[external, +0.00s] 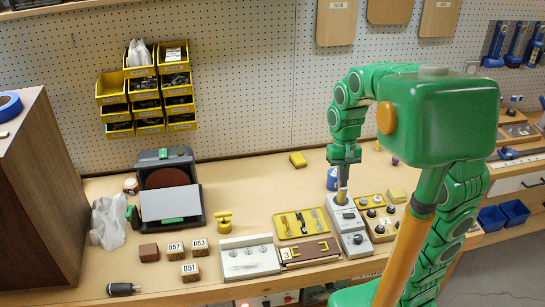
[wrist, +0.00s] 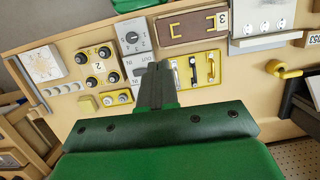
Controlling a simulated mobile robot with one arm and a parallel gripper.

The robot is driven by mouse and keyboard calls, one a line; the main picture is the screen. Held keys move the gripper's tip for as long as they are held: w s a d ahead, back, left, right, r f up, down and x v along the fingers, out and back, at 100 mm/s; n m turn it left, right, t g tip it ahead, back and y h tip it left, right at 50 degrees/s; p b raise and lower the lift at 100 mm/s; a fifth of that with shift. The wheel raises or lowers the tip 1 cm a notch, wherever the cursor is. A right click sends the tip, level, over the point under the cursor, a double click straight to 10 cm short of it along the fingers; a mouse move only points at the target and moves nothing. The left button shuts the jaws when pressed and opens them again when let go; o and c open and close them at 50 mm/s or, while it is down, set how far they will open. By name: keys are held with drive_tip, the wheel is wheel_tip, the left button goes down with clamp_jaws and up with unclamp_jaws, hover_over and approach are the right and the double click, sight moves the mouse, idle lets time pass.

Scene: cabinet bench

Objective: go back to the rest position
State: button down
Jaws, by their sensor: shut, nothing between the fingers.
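My green gripper (external: 342,196) points down over the back end of a grey control box (external: 350,226) on the bench. Its fingers are together with nothing between them. In the wrist view the closed dark fingers (wrist: 156,78) cover part of the grey unit. I cannot tell whether the fingertips touch the box. My green arm stands at the right in the external view, bent high above the bench.
A yellow panel with knobs (external: 377,216) lies right of the grey box. A yellow tool tray (external: 302,223) and a brown drawer panel marked 3 (external: 309,251) lie left of it. A black-and-white machine (external: 170,191) stands further left. The bench behind the tray is mostly clear.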

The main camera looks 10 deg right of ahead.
drive_tip(key=s+d, duration=0.4)
drive_tip(key=s, duration=0.4)
drive_tip(key=s+d+t, duration=0.1)
drive_tip(key=s+d, duration=0.4)
drive_tip(key=s, duration=0.3)
drive_tip(key=shift+d+f, duration=0.2)
drive_tip(key=shift+f, duration=0.25)
drive_tip(key=shift+s, duration=0.1)
drive_tip(key=c, duration=1.5)
unclamp_jaws()
drive_tip(key=shift+w, duration=0.2)
drive_tip(key=o, duration=1.5)
drive_tip(key=w+a, duration=0.2)
drive_tip(key=w, duration=1)
drive_tip(key=shift+w+a+f+t, duration=0.15)
drive_tip(key=shift+a+f+t, duration=0.15)
drive_tip(key=shift+a+f, duration=0.1)
drive_tip(key=w+a+f+t, duration=0.1)
drive_tip(key=w+a+f, duration=0.35)
drive_tip(key=w, duration=0.45)
drive_tip(key=w+a+f, duration=0.3)
drive_tip(key=w+a, duration=0.2)
drive_tip(key=w, duration=0.5)
drive_tip(key=f, duration=0.9)
drive_tip(key=shift+s+d+f, duration=0.15)
drive_tip(key=shift+s+f, duration=0.05)
drive_tip(key=shift+f, duration=0.05)
